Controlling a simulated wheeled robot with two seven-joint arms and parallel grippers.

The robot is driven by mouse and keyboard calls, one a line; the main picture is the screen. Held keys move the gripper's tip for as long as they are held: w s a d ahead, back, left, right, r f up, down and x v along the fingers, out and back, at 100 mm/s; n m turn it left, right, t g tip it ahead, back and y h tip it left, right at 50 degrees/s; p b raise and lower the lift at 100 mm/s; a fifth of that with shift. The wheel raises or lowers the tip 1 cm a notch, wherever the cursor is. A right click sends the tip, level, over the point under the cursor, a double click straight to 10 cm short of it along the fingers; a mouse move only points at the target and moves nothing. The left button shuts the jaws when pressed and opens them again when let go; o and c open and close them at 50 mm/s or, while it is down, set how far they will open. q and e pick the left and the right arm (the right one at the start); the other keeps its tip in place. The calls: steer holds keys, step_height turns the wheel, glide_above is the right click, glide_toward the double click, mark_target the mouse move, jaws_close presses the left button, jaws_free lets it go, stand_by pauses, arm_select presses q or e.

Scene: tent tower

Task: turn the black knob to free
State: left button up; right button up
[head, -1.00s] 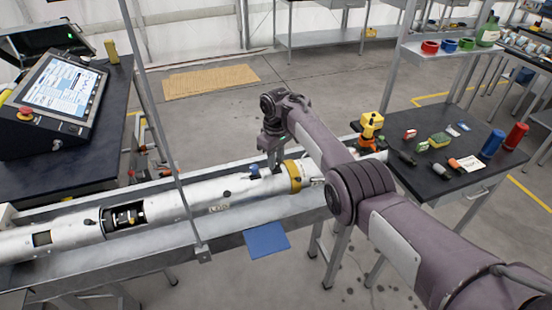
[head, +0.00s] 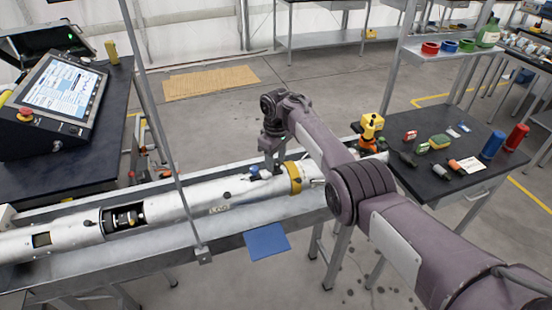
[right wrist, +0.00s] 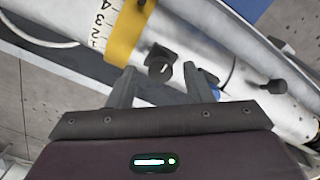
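A black knob (right wrist: 160,66) stands out from the white tube (right wrist: 200,40) beside its yellow band (right wrist: 128,32) in the right wrist view. My right gripper (right wrist: 159,74) is open, with one finger on each side of the knob in this picture. I cannot tell whether the fingers touch it. A second black knob (right wrist: 270,86) sits farther right along the tube. In the head view my right gripper (head: 271,168) hangs over the tube (head: 180,205), left of the yellow band (head: 294,178), and hides the knob there. My left gripper is not in view.
The tube lies in a long metal trough (head: 170,241). A blue part (head: 253,171) is on the tube close to my gripper. A thin upright post (head: 165,130) stands in front of the tube. A table with tools (head: 455,185) is at the right, a control screen (head: 62,88) at the left.

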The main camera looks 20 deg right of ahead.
mark_target(276, 163)
step_height(276, 163, up, 7)
steer(key=p, duration=0.6)
steer(key=shift+r, duration=0.4)
